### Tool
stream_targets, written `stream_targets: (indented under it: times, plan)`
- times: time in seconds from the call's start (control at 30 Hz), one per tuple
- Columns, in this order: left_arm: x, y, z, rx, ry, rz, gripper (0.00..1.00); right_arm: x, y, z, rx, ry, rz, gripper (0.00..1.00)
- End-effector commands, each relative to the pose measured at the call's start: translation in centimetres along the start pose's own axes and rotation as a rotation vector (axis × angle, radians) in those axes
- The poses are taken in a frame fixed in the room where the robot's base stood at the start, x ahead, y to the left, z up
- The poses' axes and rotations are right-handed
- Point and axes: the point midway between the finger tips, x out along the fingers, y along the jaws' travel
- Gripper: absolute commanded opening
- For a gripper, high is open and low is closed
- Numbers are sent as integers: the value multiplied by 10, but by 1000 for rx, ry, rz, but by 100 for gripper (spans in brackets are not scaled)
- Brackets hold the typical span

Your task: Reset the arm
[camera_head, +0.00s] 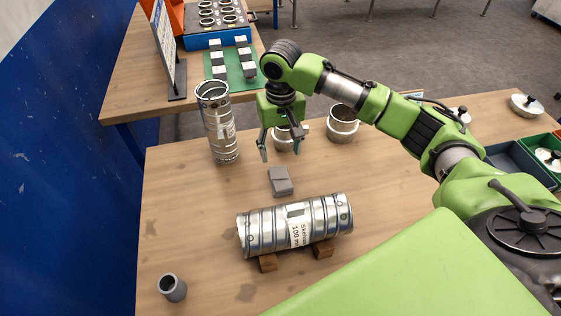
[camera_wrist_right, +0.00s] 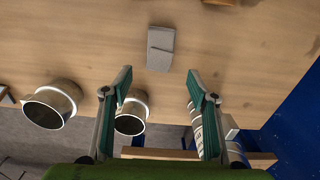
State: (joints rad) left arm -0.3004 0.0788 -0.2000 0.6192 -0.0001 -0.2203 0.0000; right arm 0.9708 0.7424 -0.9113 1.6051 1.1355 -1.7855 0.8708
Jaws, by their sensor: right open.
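My right gripper (camera_head: 283,145) is open and empty above the table (camera_head: 180,230), pointing down between an upright spiral duct (camera_head: 221,130) and two short metal rings. In the right wrist view its two teal fingers (camera_wrist_right: 160,85) are spread apart with nothing between the tips. A grey block (camera_head: 280,181) lies on the table just in front of the gripper; it also shows in the right wrist view (camera_wrist_right: 160,48). A labelled spiral duct (camera_head: 270,233) lies on its side across wooden blocks (camera_head: 267,263). My left gripper is not in view.
A metal ring (camera_head: 342,125) stands at the table's back; another is partly behind my gripper. A small grey cup (camera_head: 173,288) stands front left. A dark bin (camera_head: 515,165) and a green bin (camera_head: 545,152) are at right. Behind is another table (camera_head: 140,80) with a sign (camera_head: 167,50).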

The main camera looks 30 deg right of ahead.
Motion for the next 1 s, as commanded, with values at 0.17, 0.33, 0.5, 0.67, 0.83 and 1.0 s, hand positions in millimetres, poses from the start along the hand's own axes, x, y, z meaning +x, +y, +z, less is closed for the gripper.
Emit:
stream_targets:
  times: [0.17, 0.33, 0.5, 0.67, 0.83, 1.0]
  plan:
    - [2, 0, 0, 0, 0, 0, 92, -10, 0, 0, -1, -1, 0, 54]
    - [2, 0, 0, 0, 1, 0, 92, -11, 0, 1, -1, -1, 0, 54]
    - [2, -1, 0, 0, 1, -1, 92, -11, 0, 0, -1, -1, 0, 54]
    - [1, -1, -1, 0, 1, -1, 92, -12, 0, 0, -1, -1, 0, 54]
    - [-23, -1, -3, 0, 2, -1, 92, -36, 0, 0, -1, 0, 0, 54]
    - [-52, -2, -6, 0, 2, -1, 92, -65, 0, 0, -1, -1, 0, 54]
